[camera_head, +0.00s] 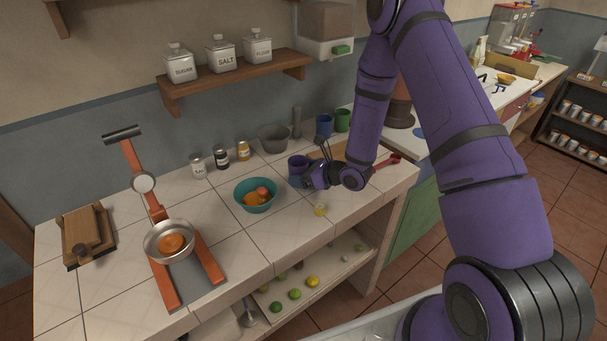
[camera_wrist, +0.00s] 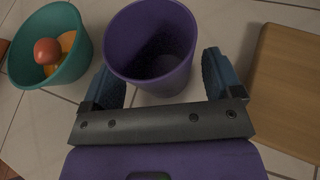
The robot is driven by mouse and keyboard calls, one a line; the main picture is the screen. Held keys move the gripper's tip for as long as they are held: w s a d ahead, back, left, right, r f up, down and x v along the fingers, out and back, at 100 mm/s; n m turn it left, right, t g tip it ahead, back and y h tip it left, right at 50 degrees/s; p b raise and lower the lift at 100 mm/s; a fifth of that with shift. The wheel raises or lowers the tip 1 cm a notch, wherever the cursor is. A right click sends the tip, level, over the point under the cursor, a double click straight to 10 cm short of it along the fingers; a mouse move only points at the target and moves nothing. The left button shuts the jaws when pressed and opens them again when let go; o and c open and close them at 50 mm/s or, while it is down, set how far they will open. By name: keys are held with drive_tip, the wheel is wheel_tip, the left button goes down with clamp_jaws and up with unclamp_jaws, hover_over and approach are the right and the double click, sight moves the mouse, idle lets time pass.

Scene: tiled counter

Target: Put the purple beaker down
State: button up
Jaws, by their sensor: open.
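The purple beaker (camera_wrist: 152,45) stands on the tiled counter (camera_head: 285,238) and looks upright and empty. In the head view the beaker (camera_head: 297,164) is partly hidden by my gripper (camera_head: 303,182). In the wrist view my gripper (camera_wrist: 165,82) is open, with one blue finger pad on each side of the beaker's lower part. A narrow gap seems to show between the beaker and the right pad. I cannot tell whether the left pad touches it.
A teal bowl (camera_head: 256,206) with fruit is left of the beaker. A wooden board (camera_wrist: 290,85) is to the right. A blue cup (camera_head: 324,125), a green cup (camera_head: 342,120) and a grey bowl (camera_head: 273,139) stand behind. A small yellowish glass (camera_head: 320,209) is in front.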

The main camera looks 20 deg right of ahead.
drive_tip(key=v, duration=1.2)
drive_tip(key=shift+r, duration=0.1)
drive_tip(key=s+a+r+n+g+y, duration=0.1)
drive_tip(key=s+a+r+n+g, duration=0.3)
drive_tip(key=r, duration=0.3)
drive_tip(key=s+a+r+n+g, duration=0.1)
drive_tip(key=s+a+r+n, duration=0.1)
drive_tip(key=s+r+n, duration=0.4)
drive_tip(key=s+a+r+n+g+y, duration=0.1)
drive_tip(key=s+a+r+n+g, duration=0.15)
drive_tip(key=r+n, duration=0.5)
drive_tip(key=s+d+r+n+t+h, duration=0.1)
drive_tip(key=s+d+r+n+h, duration=0.2)
drive_tip(key=s+r+n+h, duration=0.2)
drive_tip(key=s+d+r+n+t+h, duration=0.1)
drive_tip(key=s+d+r+n+h, duration=0.3)
drive_tip(key=s+r, duration=0.5)
drive_tip(key=shift+s+d+r+n+t+h, duration=0.25)
drive_tip(key=shift+s+n+t+h, duration=0.1)
drive_tip(key=shift+s+n+h, duration=0.55)
